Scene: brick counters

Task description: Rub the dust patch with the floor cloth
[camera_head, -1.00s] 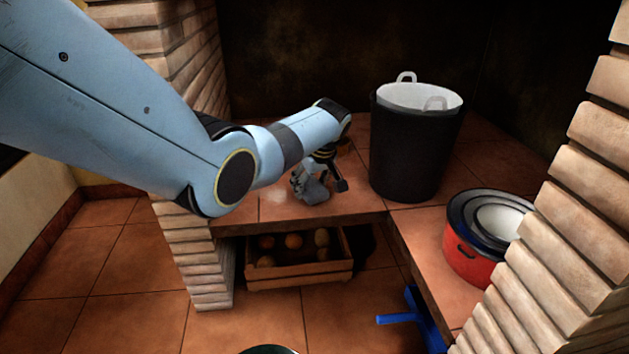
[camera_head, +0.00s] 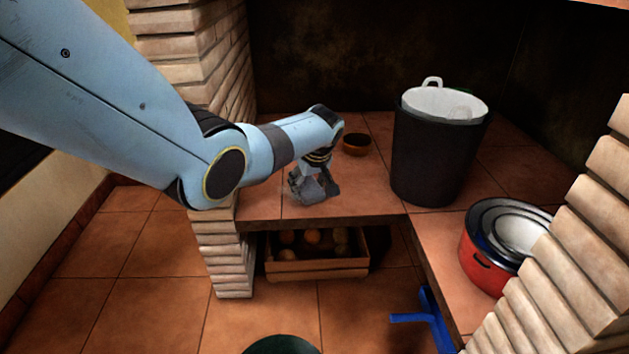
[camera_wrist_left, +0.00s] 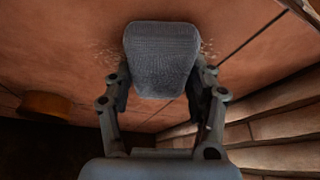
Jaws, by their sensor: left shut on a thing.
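The floor cloth (camera_wrist_left: 162,58) is a grey-blue, woven, folded pad. In the left wrist view it sits between the fingers of my left gripper (camera_wrist_left: 160,92), which is shut on it. In the head view my left gripper (camera_head: 314,188) points down at the tiled counter, with the cloth low at its fingers. The dust patch (camera_wrist_left: 207,47) shows as pale specks on the tile at both sides of the cloth; the cloth hides its middle. I cannot tell how firmly the cloth presses on the tile. My right gripper is not in view.
Red nested pots (camera_head: 480,270) are on the right counter. A crate (camera_head: 318,269) of round produce sits below. Brick pillars flank the counter.

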